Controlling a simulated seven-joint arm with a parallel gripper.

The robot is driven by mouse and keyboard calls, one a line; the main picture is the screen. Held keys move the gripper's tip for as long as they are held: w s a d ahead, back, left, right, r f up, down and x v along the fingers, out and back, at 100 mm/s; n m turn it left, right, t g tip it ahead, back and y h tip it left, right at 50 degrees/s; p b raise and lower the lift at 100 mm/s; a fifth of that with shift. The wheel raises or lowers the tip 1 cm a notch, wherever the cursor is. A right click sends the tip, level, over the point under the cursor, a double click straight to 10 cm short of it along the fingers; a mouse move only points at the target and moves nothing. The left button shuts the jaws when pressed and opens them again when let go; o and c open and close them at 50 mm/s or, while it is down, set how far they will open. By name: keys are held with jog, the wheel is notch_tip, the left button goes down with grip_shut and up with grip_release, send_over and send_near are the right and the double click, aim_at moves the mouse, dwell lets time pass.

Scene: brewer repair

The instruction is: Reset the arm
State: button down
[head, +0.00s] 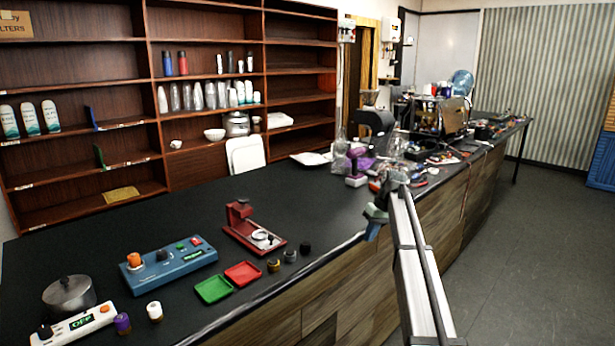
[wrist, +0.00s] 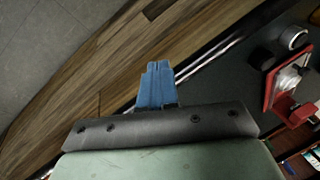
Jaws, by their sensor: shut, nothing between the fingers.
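My gripper (head: 372,229) hangs beside the front edge of the black counter (head: 330,208), at the middle of the head view. Its blue fingers point down and are close together with nothing between them. In the wrist view the blue fingers (wrist: 155,86) are pressed together in front of the wooden counter front. My arm reaches in from the lower right of the head view. The gripper is apart from the objects on the counter.
A red press (head: 252,230), a blue control box (head: 168,265), red (head: 243,273) and green (head: 213,289) trays, small knobs and a pot (head: 69,296) stand at the left. The floor at right is clear.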

jog(key=s+a+f+m+g, duration=0.1)
jog(key=s+f, duration=0.8)
jog(key=f, duration=0.4)
jog(key=s+a+f+m+g+h, duration=0.1)
jog(key=s+f, duration=0.8)
jog(key=f, duration=0.5)
jog(key=s+a+f+m+g, duration=0.1)
jog(key=s+a+f, duration=0.1)
jog(key=s+f, duration=0.85)
jog(key=s+f+g+h, duration=0.1)
jog(key=s+f, duration=0.4)
jog(key=s, duration=0.8)
jog(key=s+f+g, duration=0.1)
jog(key=s+f, duration=0.5)
jog(key=s, duration=0.7)
jog(key=s+f+m+g+h, duration=0.1)
jog(key=s+f, duration=0.5)
jog(key=s, duration=0.8)
jog(key=shift+f+g+h, duration=0.2)
jog(key=shift+g+h, duration=0.1)
jog(key=shift+g, duration=0.2)
jog(key=c, duration=1.8)
grip_release()
jog(key=shift+a, duration=0.1)
jog(key=shift+c, duration=0.2)
